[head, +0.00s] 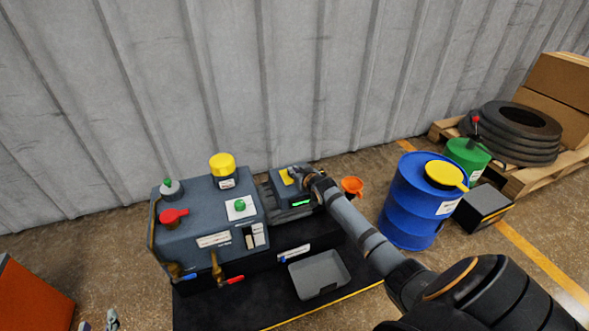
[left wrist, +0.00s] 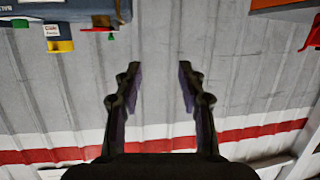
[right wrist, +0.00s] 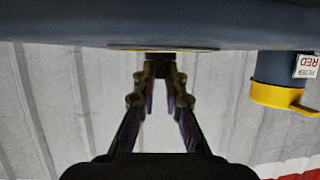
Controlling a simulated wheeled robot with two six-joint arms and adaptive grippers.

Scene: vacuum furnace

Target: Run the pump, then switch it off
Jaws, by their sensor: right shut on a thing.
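The pump unit is a blue-grey machine (head: 195,225) standing on a dark base by the wall. At its right end is a smaller box (head: 315,190) with a yellow patch (head: 286,177) on top and a bright green strip (head: 301,202) on its front. My right gripper (head: 295,174) is at this yellow patch. In the right wrist view its fingers (right wrist: 160,75) are close together on a small dark switch (right wrist: 163,68), mostly hidden by them. My left gripper (left wrist: 157,72) is open and empty, away from the machine.
A grey tray (head: 319,275) lies in front. An orange funnel (head: 352,187), blue drum (head: 411,210) and green can (head: 466,157) stand to the right. An orange box (head: 32,296) is lower left.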

